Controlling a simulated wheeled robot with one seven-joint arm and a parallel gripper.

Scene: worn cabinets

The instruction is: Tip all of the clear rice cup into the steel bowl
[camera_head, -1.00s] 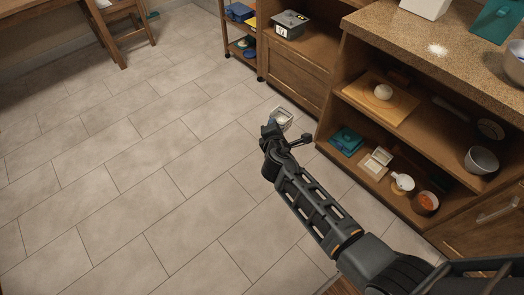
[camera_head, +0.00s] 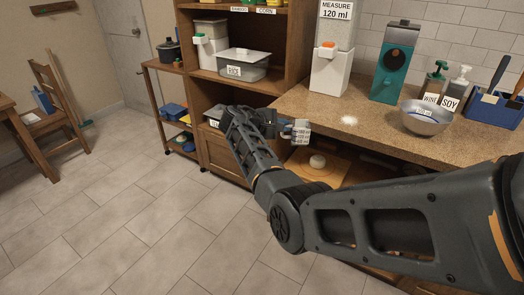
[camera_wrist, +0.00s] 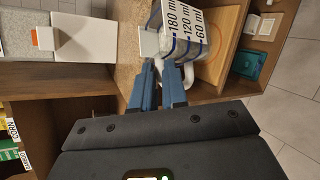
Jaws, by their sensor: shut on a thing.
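The clear cup (camera_head: 301,132), with 60, 120 and 180 ml marks, is held in front of the counter's left end. It also shows in the wrist view (camera_wrist: 185,32). My gripper (camera_wrist: 161,68) is shut on the cup, its blue fingers together at the cup's near side. In the head view my gripper (camera_head: 283,127) is just left of the cup. The cup looks about upright in the head view; how much rice is inside cannot be told. The steel bowl (camera_head: 425,118) stands on the counter, well to the right of the cup.
The counter (camera_head: 385,145) holds a white measure dispenser (camera_head: 331,72), a teal dispenser (camera_head: 392,75), sauce bottles and a blue caddy (camera_head: 495,108). A small white patch (camera_head: 349,120) lies between cup and bowl. A shelf below holds a wooden board (camera_head: 318,170).

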